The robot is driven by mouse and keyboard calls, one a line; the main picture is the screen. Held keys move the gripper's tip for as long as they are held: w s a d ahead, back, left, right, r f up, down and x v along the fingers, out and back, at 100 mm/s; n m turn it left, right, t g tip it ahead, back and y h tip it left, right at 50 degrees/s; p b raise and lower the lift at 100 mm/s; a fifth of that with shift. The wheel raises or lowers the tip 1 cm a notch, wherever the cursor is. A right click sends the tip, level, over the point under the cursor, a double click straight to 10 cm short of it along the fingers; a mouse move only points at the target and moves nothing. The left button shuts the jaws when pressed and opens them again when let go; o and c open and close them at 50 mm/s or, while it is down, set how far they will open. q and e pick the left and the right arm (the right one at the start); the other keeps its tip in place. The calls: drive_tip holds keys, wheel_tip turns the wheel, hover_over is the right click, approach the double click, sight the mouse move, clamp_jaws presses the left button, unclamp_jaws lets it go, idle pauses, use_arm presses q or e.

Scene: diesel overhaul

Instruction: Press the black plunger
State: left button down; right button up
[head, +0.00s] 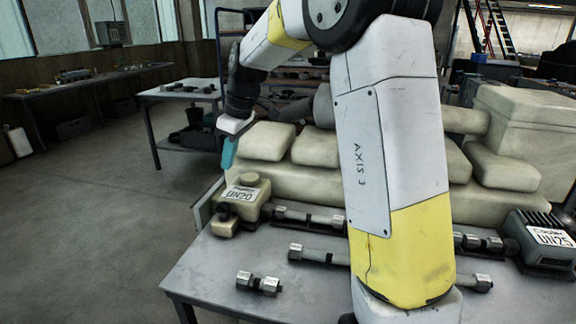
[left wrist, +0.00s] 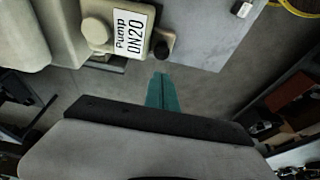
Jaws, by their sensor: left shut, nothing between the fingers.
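The beige pump labelled DN20 (head: 247,193) stands at the left end of the grey workbench. In the left wrist view the pump (left wrist: 101,30) is upper left, and a small dark round plunger (left wrist: 163,48) sticks out at its lower right corner. My left gripper (head: 229,153) has teal fingers, shut and empty, above and slightly left of the pump. In the left wrist view its fingertips (left wrist: 161,76) point toward the plunger, with a visible gap. My right gripper is not in view.
The workbench (head: 215,262) carries metal rods and fittings (head: 258,283). A dark unit labelled DN25 (head: 543,240) stands at its right end. Large beige engine parts (head: 316,147) lie behind. Open floor (head: 90,210) is to the left. My left arm covers the bench's middle.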

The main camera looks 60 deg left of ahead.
sight(226, 206)
use_arm(q)
drive_tip(key=x, duration=1.1)
drive_tip(key=shift+w+d+f, duration=0.15)
drive_tip(key=shift+w+d, duration=0.15)
drive_tip(key=shift+f, duration=0.6)
drive_tip(key=shift+f, duration=1.3)
drive_tip(key=shift+d, duration=0.1)
wheel_tip(226, 206, up, 5)
drive_tip(key=shift+w+f, duration=0.1)
drive_tip(key=shift+f, duration=0.05)
drive_tip(key=v, duration=0.9)
drive_tip(key=shift+r, duration=0.35)
